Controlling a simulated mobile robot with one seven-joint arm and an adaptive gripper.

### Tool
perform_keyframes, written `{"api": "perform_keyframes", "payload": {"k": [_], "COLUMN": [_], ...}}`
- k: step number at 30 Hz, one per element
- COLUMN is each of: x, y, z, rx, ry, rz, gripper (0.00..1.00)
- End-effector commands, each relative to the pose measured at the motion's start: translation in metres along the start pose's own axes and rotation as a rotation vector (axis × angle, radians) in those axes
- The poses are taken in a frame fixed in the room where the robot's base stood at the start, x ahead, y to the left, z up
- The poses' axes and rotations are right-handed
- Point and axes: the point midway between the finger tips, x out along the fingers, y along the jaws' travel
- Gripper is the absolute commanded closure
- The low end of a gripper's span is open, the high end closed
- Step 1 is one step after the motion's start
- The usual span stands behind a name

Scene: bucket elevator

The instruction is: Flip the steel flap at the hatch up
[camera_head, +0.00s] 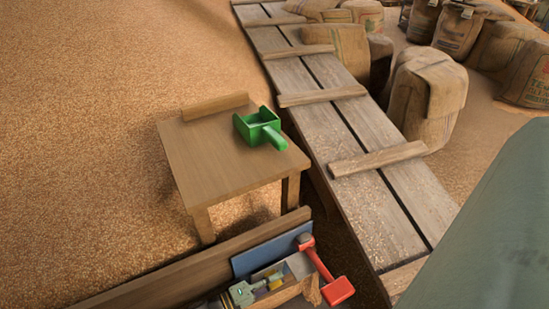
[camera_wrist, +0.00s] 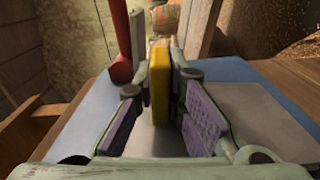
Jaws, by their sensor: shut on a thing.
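The steel flap is a flat grey plate (camera_wrist: 265,112) lying beside a blue panel in the wrist view. An upright yellow tab (camera_wrist: 160,85) stands over the grey plate, between my gripper's purple-padded fingers (camera_wrist: 157,98). My gripper is shut on this tab. Whether the tab is fixed to the plate is hidden. In the head view my gripper (camera_head: 255,291) is at the bottom edge, beside the yellow tab (camera_head: 275,284) and within the wooden hatch frame. A red lever (camera_head: 324,272) is just right of it; its red part also shows upper left in the wrist view (camera_wrist: 119,40).
A blue panel (camera_head: 268,252) and a wooden board (camera_head: 180,265) stand behind the hatch. A small wooden table (camera_head: 215,165) with a green scoop (camera_head: 262,128) is beyond. A plank walkway (camera_head: 350,170) and sacks (camera_head: 430,90) are at right. Loose grain covers the left.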

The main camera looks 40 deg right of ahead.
Motion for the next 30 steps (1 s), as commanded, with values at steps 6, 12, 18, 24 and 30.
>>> {"api": "perform_keyframes", "payload": {"k": [6,12,18,24,30], "x": [0.0,0.0,0.0,-0.003,-0.033], "y": [0.001,0.0,0.0,0.0,-0.001], "z": [0.0,0.0,0.0,0.0,-0.001], "rx": [0.001,0.001,0.001,0.002,0.002], "ry": [0.0,0.0,0.0,0.001,0.003], "rz": [0.002,0.001,0.0,-0.001,-0.004], "gripper": [0.85,0.72,0.68,0.68,0.68]}}
